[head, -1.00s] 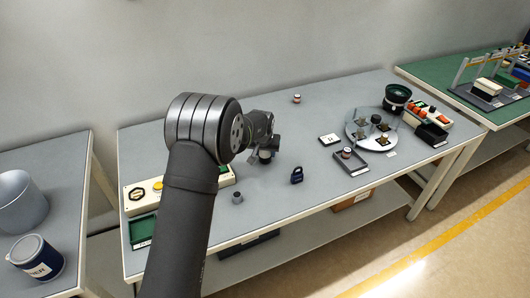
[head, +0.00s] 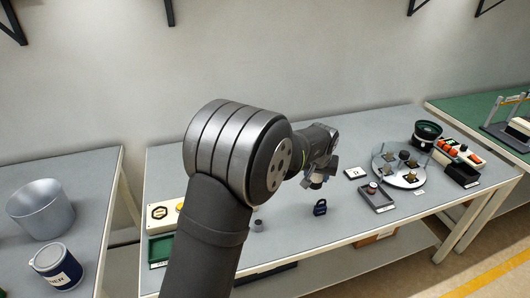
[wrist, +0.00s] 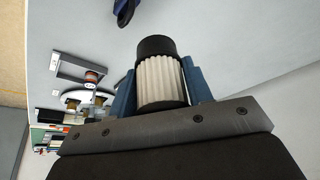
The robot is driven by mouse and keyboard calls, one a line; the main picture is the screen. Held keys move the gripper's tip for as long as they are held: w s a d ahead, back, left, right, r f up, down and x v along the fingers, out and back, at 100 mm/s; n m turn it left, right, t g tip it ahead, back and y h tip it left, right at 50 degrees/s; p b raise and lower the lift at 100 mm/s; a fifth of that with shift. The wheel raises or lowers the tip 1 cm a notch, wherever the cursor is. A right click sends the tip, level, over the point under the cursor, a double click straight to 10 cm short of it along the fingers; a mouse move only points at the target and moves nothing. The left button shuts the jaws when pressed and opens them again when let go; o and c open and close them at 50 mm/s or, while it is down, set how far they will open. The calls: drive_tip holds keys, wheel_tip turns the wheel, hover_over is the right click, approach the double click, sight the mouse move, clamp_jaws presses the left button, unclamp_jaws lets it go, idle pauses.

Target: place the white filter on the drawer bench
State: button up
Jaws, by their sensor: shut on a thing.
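The white filter (wrist: 162,82) is a ribbed white cylinder with black ends. In the wrist view it sits between the blue fingers of my gripper (wrist: 163,88), which is shut on it. In the head view my gripper (head: 317,178) is above the grey workbench (head: 300,235), just behind a dark blue padlock (head: 320,208). The filter's dark end (head: 316,185) shows below the fingers, apart from the bench top. No bench with visible drawers can be made out.
A grey tray (head: 378,198) with a small jar, a white label block (head: 355,173), and a round plate (head: 400,172) with several parts stand on the right. A green-topped bench (head: 470,112) is far right. A left table holds a bucket (head: 42,210) and a tin (head: 55,267).

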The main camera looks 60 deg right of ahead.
drive_tip(key=shift+s+r, duration=0.1)
drive_tip(key=shift+s, duration=0.05)
drive_tip(key=w+a+r+n, duration=0.1)
drive_tip(key=w+a, duration=0.2)
drive_tip(key=w, duration=1)
drive_tip(key=w+a+r+n+t, duration=0.1)
drive_tip(key=w+a+r, duration=0.15)
drive_tip(key=w, duration=1.05)
drive_tip(key=w+a+n, duration=0.1)
drive_tip(key=w+a, duration=0.3)
drive_tip(key=w, duration=0.8)
drive_tip(key=w+a+r+n, duration=0.2)
drive_tip(key=w+a, duration=0.8)
drive_tip(key=w, duration=0.5)
drive_tip(key=w+a+r+n+t+y, duration=0.1)
drive_tip(key=w+a, duration=0.6)
drive_tip(key=a, duration=0.2)
drive_tip(key=w+a+r, duration=0.2)
drive_tip(key=w+a, duration=0.4)
drive_tip(key=a, duration=0.3)
drive_tip(key=w+a+r+n, duration=0.1)
drive_tip(key=w+a, duration=0.3)
drive_tip(key=a, duration=0.9)
drive_tip(key=w+a+r+n, duration=0.15)
drive_tip(key=w+a, duration=0.25)
drive_tip(key=a, duration=0.9)
drive_tip(key=shift+m+t+y, duration=0.3)
drive_tip(key=shift+m, duration=0.05)
drive_tip(key=shift+a+f, duration=0.2)
drive_tip(key=shift+f, duration=8.65)
